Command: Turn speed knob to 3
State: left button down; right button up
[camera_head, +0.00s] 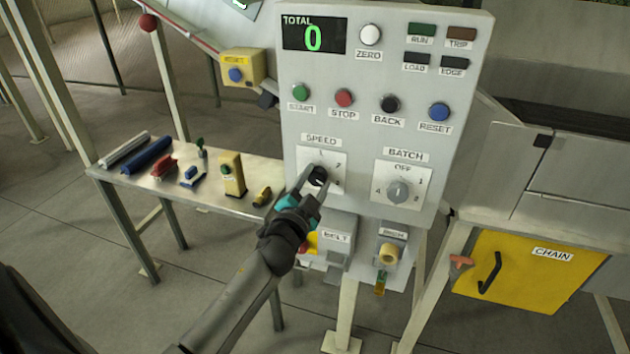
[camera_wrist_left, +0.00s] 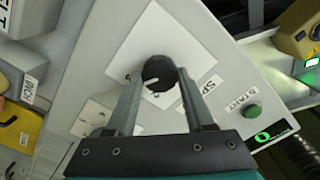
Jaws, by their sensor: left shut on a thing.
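The black speed knob (camera_head: 318,176) sits on a white dial plate under the SPEED label (camera_head: 321,140) on the grey control panel (camera_head: 440,130). Numbers 1, 2 and 3 are partly visible around it. My left gripper (camera_head: 317,182) reaches up from below with its fingers on either side of the knob, shut on it. In the left wrist view the knob (camera_wrist_left: 159,73) stands between the two fingertips, with a white pointer mark on its face. In the head view the fingers partly hide the dial, and I cannot tell exactly which number the pointer meets. My right gripper is not in view.
The grey BATCH knob (camera_head: 400,190) is to the right. Coloured buttons, such as the red STOP button (camera_head: 344,98), and a display (camera_head: 314,35) reading 0 are above. The BELT box (camera_head: 335,240) is below. A bench (camera_head: 215,195) with tools stands at left.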

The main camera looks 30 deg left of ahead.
pick_arm(q)
jog(key=shift+c, duration=1.4)
grip_release()
jog(key=shift+s, duration=0.1)
jog(key=b+v, duration=0.1)
jog(key=v, duration=1.4)
jog(key=shift+f, duration=0.1)
